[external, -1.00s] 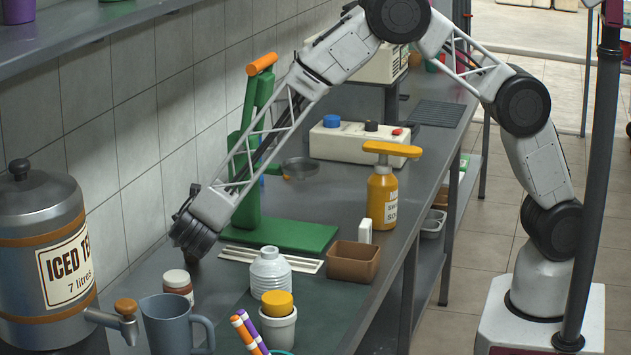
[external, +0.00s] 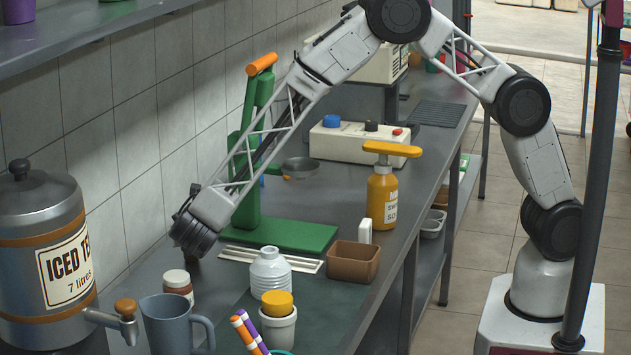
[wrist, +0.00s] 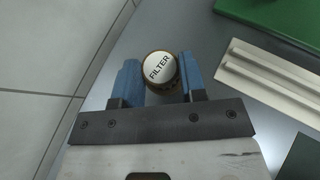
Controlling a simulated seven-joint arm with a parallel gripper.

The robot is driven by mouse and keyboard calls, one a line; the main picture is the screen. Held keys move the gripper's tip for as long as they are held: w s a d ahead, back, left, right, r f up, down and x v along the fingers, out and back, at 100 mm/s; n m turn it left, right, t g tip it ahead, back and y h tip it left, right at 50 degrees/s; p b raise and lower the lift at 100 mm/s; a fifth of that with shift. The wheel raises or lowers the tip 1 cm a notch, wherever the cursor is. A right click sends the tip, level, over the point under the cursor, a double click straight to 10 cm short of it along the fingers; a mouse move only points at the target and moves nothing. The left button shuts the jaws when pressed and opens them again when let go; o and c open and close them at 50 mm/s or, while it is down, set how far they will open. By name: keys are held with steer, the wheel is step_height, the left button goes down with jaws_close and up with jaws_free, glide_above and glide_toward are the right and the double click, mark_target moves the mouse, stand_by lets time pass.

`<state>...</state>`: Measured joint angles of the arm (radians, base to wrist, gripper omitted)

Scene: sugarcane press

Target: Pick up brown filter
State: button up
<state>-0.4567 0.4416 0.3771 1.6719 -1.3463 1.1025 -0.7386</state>
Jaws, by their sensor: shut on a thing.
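The brown filter (wrist: 160,70) shows in the wrist view as a round jar with a white lid that reads FILTER. It stands on the grey counter near the tiled wall. My gripper (wrist: 161,79) has its two blue fingers on either side of the filter and is shut on it. In the external view my gripper (external: 192,240) points down at the counter near the wall, left of the green press.
The green press (external: 285,234) stands to the right of my gripper. A white slotted tray (external: 262,258), a brown box (external: 353,262), a white ribbed bottle (external: 270,273) and a white-capped jar (external: 178,284) are nearby. The iced tea dispenser (external: 45,225) is at the left.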

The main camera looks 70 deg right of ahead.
steer(key=shift+r, duration=0.9)
steer(key=shift+s+r, duration=0.15)
steer(key=shift+r, duration=0.8)
steer(key=s+d+r, duration=0.1)
steer(key=s+d, duration=0.3)
steer(key=s, duration=1.1)
steer(key=shift+d+r, duration=0.15)
